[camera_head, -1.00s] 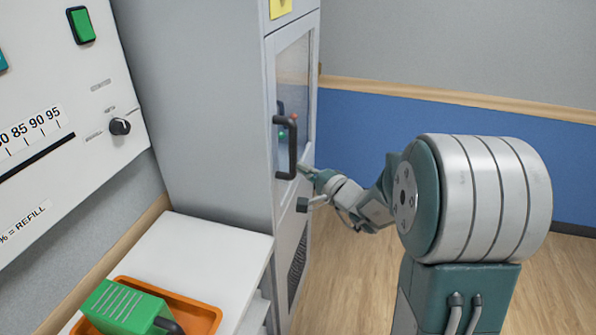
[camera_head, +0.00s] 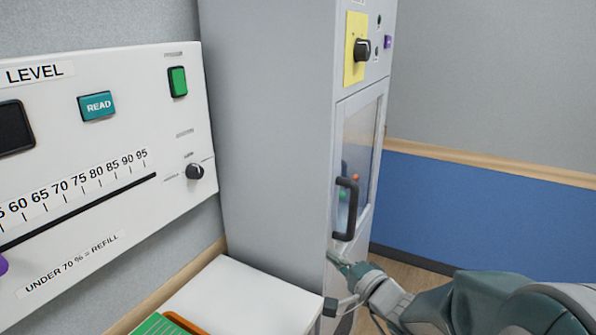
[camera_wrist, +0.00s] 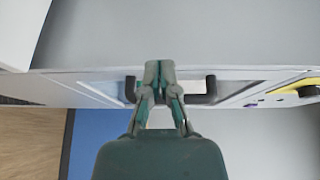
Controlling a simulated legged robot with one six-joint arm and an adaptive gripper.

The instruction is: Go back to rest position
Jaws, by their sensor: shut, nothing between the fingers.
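My gripper (camera_head: 340,262) is in front of the grey cabinet (camera_head: 275,120), just below the black door handle (camera_head: 346,208) in the head view. In the wrist view my gripper (camera_wrist: 160,68) is shut with its fingertips together and nothing between them. The handle (camera_wrist: 210,90) shows behind the fingers there, partly hidden by them. I cannot tell whether the fingertips touch the cabinet. The glass door (camera_head: 362,145) looks closed.
A white level panel (camera_head: 100,215) with buttons and a scale is on the left wall. A white table (camera_head: 245,295) stands below it, with part of an orange tray (camera_head: 188,323) and a green object (camera_head: 160,326). A blue wall band (camera_head: 480,215) lies at right.

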